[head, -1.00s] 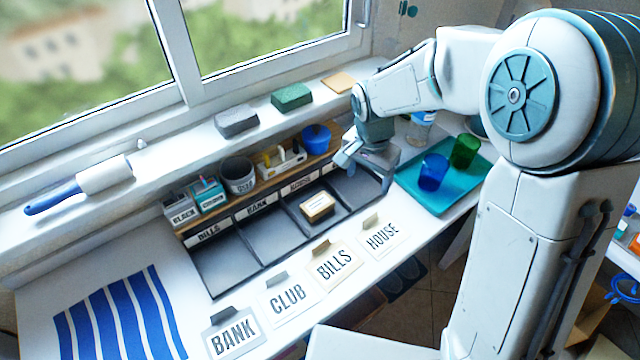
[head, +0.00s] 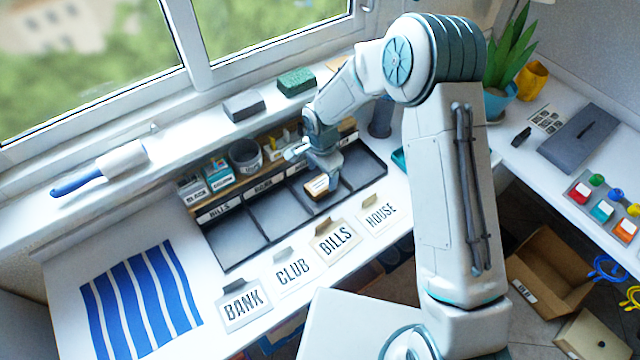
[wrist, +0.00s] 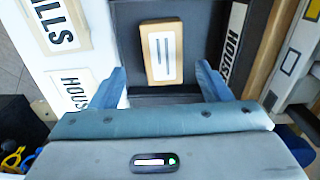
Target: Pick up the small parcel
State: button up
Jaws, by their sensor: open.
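The small parcel (head: 317,186) is a tan box with a white label. It lies in one of the dark compartments of the sorting tray (head: 240,262). In the wrist view the parcel (wrist: 161,53) sits just beyond and between the two blue fingertips, with bars on its label. My gripper (head: 322,172) is over the parcel and hides part of it in the head view. In the wrist view my gripper (wrist: 161,82) has its fingers wide apart with nothing between them. I cannot tell the exact height of the fingers above the parcel.
A striped blue cloth (head: 140,300) lies at left.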

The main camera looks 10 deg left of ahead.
aim_at(321, 183)
jog(key=shift+w+a+f+p, duration=0.1)
jog(key=shift+f+p, duration=0.4)
jog(key=shift+f, duration=0.95)
jog(key=shift+a+f+p, duration=0.1)
jog(key=shift+f+p, duration=0.35)
jog(key=shift+f, duration=1)
jog(key=c, duration=1.1)
